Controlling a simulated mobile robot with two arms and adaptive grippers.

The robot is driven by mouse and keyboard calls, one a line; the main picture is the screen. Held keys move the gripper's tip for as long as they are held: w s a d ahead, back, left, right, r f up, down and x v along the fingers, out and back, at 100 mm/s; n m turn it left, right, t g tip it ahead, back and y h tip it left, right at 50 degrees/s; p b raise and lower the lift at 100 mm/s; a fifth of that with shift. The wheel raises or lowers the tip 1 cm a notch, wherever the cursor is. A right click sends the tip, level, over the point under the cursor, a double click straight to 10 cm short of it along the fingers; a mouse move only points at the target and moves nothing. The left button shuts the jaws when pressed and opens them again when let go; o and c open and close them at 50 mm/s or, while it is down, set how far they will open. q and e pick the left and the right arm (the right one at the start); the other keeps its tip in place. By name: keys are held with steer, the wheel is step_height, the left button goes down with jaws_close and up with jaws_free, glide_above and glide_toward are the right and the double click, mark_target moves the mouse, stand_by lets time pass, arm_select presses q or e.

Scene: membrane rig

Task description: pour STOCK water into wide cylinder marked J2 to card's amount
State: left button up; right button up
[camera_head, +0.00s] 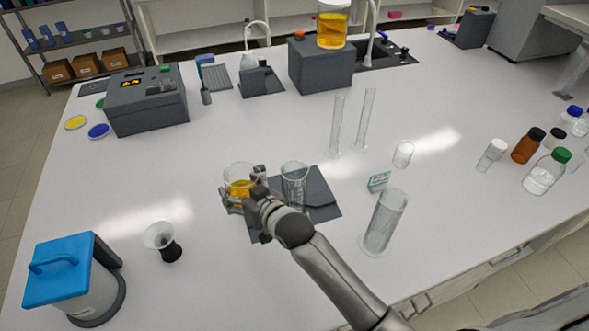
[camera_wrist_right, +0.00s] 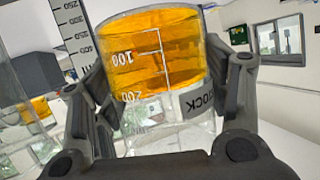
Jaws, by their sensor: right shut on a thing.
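My right gripper (camera_head: 243,194) is shut around a glass beaker of amber liquid (camera_head: 238,178). In the right wrist view this STOCK beaker (camera_wrist_right: 155,60) sits between the fingers, its label and marks appearing upside down. I cannot tell whether it touches the mat below. A wide, clear cylinder (camera_head: 384,222) stands upright to the right and looks empty; its marking is unreadable. A small card (camera_head: 379,181) stands just behind it, too small to read. Two slim cylinders (camera_head: 337,125) (camera_head: 365,119) stand farther back. My left gripper is not in view.
A small beaker (camera_head: 403,154) and several bottles (camera_head: 546,172) stand right. A funnel-like vessel (camera_head: 160,237) is left. The front middle bench is partly free.

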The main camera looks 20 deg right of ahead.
mark_target(253, 168)
steer(key=d+r+m+y, duration=0.1)
steer(key=r+m, duration=0.1)
steer(key=shift+d+m+t+y, duration=0.3)
steer(key=shift+d+t+y, duration=0.05)
steer(key=shift+t+y, duration=0.05)
steer(key=shift+d+r+m+b, duration=0.2)
steer(key=shift+d+m+b, duration=0.1)
steer(key=shift+b, duration=0.15)
steer(key=shift+m+t+y, duration=0.3)
steer(key=shift+m+y, duration=0.3)
steer(key=r, duration=0.4)
steer(key=shift+w+d, duration=0.1)
steer(key=shift+d, duration=0.3)
steer(key=shift+d+r+m+t+b, duration=0.25)
steer(key=shift+m+b, duration=0.25)
steer(key=shift+b, duration=0.35)
steer(key=shift+r, duration=0.3)
steer(key=shift+a+f+m+t+y+b, duration=0.2)
steer(key=shift+m+y+b, duration=0.35)
steer(key=shift+b, duration=0.65)
steer(key=m+t+b, duration=0.1)
steer(key=m+b, duration=0.1)
steer(key=b, duration=0.1)
steer(key=shift+d, duration=0.15)
steer(key=shift+r, duration=0.15)
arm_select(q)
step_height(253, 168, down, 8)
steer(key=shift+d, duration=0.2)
